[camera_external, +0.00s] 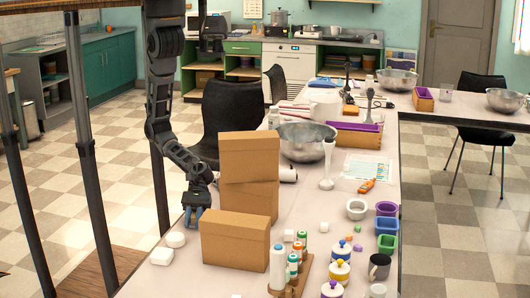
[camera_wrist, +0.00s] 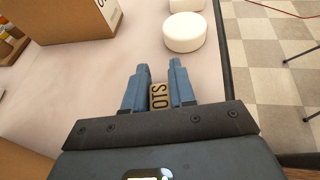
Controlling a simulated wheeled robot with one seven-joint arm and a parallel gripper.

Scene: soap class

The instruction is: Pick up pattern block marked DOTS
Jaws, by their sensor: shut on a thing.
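The pattern block (camera_wrist: 159,97) is a small tan block with dark letters; "OTS" shows in the wrist view, the rest of the word is hidden. It sits between the two blue fingers of my gripper (camera_wrist: 159,75), which is shut on it. In the external view my gripper (camera_external: 197,212) is low at the left edge of the table, left of the cardboard boxes. I cannot make out the block there, and I cannot tell whether it is clear of the tabletop.
Cardboard boxes (camera_external: 240,245) stand close on the right of my gripper. A white round soap (camera_wrist: 184,32) and a white block (camera_external: 161,256) lie nearby. The table edge (camera_wrist: 223,65) is close, with checkered floor beyond. Bottles, bowls and cups fill the table further right.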

